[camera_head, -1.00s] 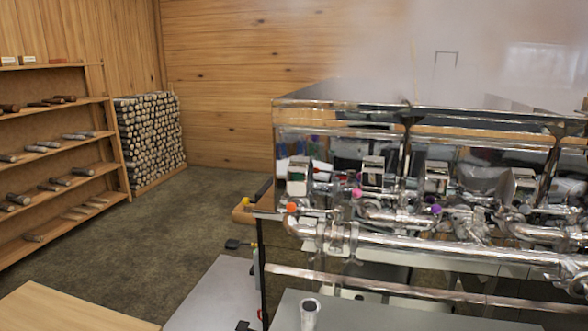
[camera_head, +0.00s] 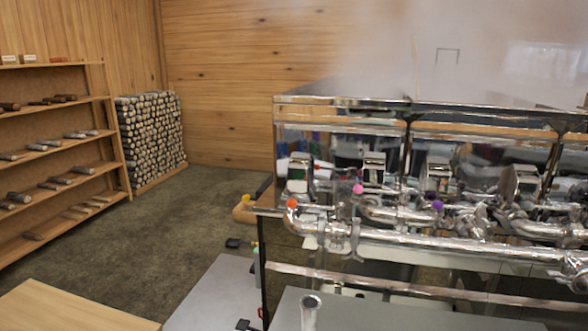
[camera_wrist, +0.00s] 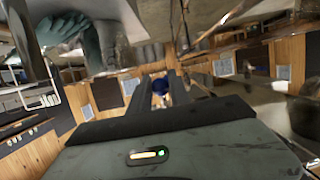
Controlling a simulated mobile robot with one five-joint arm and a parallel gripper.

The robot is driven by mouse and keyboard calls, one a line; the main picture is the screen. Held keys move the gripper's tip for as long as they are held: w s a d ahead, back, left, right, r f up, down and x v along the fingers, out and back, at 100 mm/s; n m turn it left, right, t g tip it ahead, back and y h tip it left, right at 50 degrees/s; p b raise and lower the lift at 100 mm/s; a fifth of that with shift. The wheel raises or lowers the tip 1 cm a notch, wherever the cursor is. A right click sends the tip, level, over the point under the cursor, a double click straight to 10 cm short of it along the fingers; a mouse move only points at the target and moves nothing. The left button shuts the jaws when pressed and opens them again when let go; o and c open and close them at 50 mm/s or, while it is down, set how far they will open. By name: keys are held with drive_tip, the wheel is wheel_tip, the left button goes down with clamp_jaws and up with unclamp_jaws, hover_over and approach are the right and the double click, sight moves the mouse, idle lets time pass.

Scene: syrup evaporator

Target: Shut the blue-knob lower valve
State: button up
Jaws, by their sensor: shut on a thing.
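The blue knob (camera_wrist: 161,87) shows in the wrist view, small and dark blue, between the two dark fingers of my gripper (camera_wrist: 159,80). The gripper is shut on it. The valve body and handle behind the knob are largely hidden by my gripper and blurred, so I cannot tell how the valve is turned. In the head view neither my gripper nor the blue knob can be made out.
The steel evaporator (camera_head: 340,116) fills the right side, with pipework (camera_head: 430,243) carrying orange (camera_head: 292,203), pink (camera_head: 358,189) and purple (camera_head: 437,205) knobs. Shelves (camera_head: 60,105) and stacked logs (camera_head: 150,140) stand left. Floor between is clear.

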drive_tip(key=shift+s+d+f, duration=0.1)
drive_tip(key=shift+s+d, duration=0.15)
drive_tip(key=shift+d, duration=0.5)
drive_tip(key=shift+s+d, duration=0.1)
drive_tip(key=shift+d, duration=0.55)
drive_tip(key=o, duration=1)
drive_tip(key=shift+o, duration=0.2)
drive_tip(key=p+v, duration=0.2)
drive_tip(key=v, duration=0.6)
